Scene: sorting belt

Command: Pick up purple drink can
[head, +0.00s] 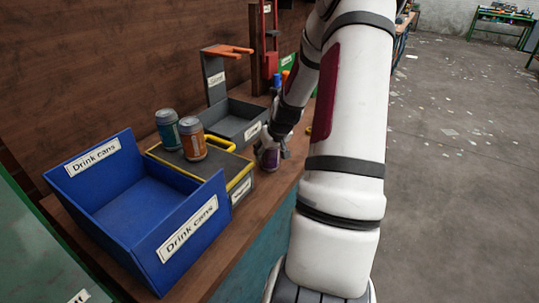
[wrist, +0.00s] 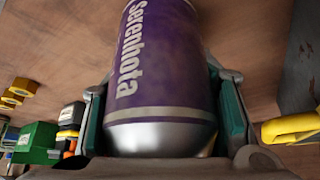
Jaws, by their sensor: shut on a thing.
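The purple drink can (wrist: 165,70) fills the middle of the wrist view, with white lettering and a silver end. My gripper (wrist: 165,115) is shut on it, with one green-padded finger on each side of the can. In the head view the purple can (head: 270,158) shows at the right edge of the bench, partly hidden by my gripper (head: 272,148). I cannot tell whether the can still touches the bench top.
A blue bin (head: 115,205) labelled "Drink cans" stands at the front left. A teal can (head: 168,130) and an orange can (head: 192,140) stand on a yellow-edged grey box (head: 222,165). A grey tray (head: 235,122) is behind. Bench wood is bare at the right edge.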

